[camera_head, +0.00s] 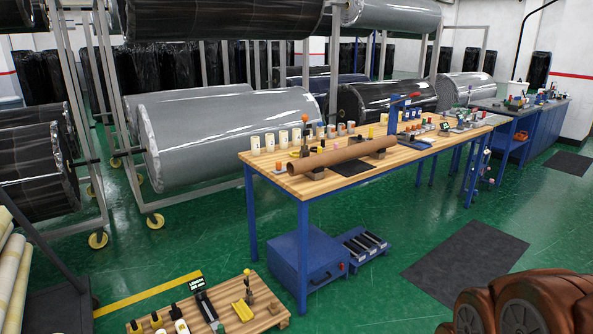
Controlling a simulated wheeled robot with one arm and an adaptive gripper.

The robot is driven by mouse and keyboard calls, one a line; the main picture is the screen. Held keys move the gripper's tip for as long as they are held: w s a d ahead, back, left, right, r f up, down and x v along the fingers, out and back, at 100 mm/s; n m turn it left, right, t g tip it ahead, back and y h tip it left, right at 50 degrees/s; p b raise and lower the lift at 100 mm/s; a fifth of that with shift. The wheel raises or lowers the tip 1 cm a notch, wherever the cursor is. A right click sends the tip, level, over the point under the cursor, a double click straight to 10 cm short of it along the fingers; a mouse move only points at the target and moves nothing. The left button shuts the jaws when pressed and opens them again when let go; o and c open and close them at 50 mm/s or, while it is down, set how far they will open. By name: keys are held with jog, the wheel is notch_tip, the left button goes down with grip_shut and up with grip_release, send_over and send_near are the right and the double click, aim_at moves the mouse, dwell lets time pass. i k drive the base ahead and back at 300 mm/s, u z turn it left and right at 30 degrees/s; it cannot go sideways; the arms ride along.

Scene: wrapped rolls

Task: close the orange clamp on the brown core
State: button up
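The brown core (345,154) is a long tube lying along the front part of the wooden-topped workbench (318,184). It rests on small dark supports. A small upright device with an orange top (305,119) stands behind the core's left part. It looks like the orange clamp with its handle up, but it is too small to tell whether its jaw touches the core. My gripper is not in view.
White cylinders (270,142) and small tools stand along the bench's back edge. A blue press-like tool (394,114) stands at the bench's middle. A low pallet with tools (263,305) lies on the floor in front.

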aim_at(305, 117)
jog(key=u, duration=0.2)
jog(key=i, duration=1.15)
jog(key=u, duration=0.95)
jog(key=i, duration=0.85)
jog(key=u, duration=0.6)
